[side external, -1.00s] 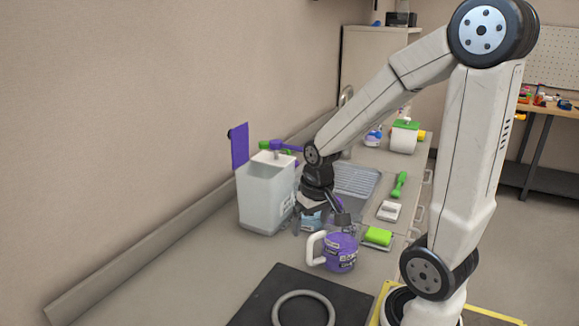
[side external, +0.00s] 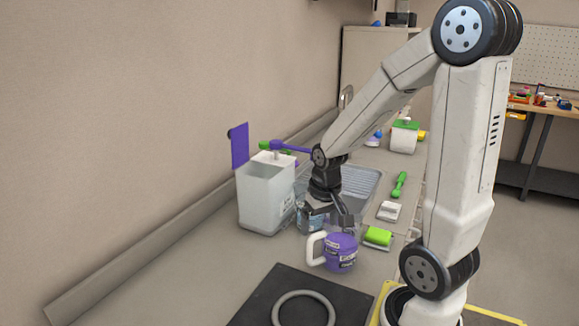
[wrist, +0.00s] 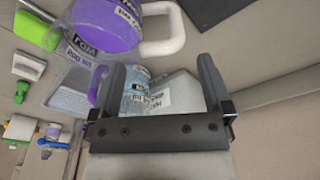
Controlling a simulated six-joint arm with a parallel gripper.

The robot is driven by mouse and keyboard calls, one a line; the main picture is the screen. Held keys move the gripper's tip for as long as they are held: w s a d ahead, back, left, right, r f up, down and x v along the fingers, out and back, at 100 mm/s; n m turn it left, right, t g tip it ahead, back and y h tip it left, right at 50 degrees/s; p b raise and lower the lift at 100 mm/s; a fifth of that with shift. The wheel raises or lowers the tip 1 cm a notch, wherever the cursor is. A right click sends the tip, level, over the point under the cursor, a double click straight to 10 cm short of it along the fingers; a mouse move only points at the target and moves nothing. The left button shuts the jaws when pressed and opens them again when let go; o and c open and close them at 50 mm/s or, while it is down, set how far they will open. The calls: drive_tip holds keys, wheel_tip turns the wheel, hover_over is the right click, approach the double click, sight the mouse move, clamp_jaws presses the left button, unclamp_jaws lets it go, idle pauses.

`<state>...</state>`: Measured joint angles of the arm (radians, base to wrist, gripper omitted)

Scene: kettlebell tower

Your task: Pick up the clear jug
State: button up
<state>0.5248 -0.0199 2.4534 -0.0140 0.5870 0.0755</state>
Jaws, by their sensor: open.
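The clear jug is hard to make out. In the wrist view a see-through body with a label (wrist: 79,52) and a purple handle (wrist: 96,85) shows left of my gripper (wrist: 163,66), outside the fingers, beside the purple mug-like vessel (wrist: 104,27). In the side view a faint clear shape (side external: 354,223) stands behind the purple vessel (side external: 340,252). My gripper (side external: 326,215) is open and points down just behind that vessel. A pale blue labelled container (wrist: 136,92) shows between the fingers in the wrist view, partly hidden; I cannot tell whether they touch it.
A tall translucent box (side external: 265,200) stands left of my gripper. A green-topped sponge (side external: 378,236), a white block (side external: 388,211) and a green brush (side external: 399,185) lie to the right. A dark mat (side external: 260,310) with a grey ring (side external: 304,296) lies in front.

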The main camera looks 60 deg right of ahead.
sight(318, 235)
drive_tip(key=shift+f, duration=0.1)
drive_tip(key=shift+f, duration=1.5)
drive_tip(key=shift+w+f, duration=0.2)
drive_tip(key=shift+f, duration=0.85)
clamp_jaws()
